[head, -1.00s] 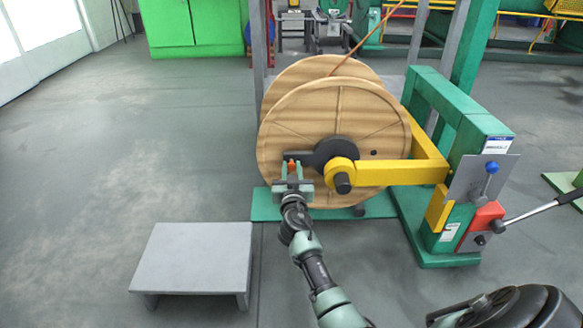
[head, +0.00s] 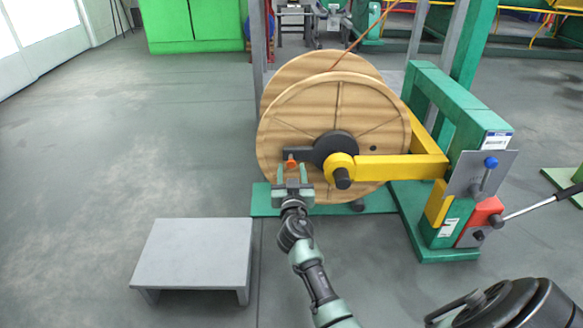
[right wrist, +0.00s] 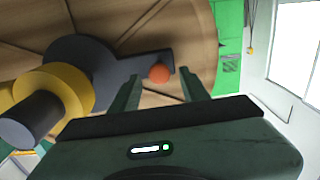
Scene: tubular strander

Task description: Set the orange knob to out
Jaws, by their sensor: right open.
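The orange knob (head: 291,163) sits near the left end of a dark arm (head: 298,154) on the hub of the wooden reel (head: 283,113). In the right wrist view the knob (right wrist: 160,73) shows as a round orange end on the dark arm (right wrist: 140,66). My right gripper (head: 292,172) is open just in front of and below the knob. In the right wrist view its fingers (right wrist: 160,84) stand apart, with the knob seen between their tips and nothing gripped. Whether a finger touches the knob I cannot tell. My left gripper is not in view.
A yellow arm (head: 400,167) runs from the reel's hub to the green stand (head: 460,115). A blue-knobbed lever (head: 490,164) and a red lever box (head: 487,214) are on the stand. A grey step (head: 195,253) stands at lower left. The floor on the left is clear.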

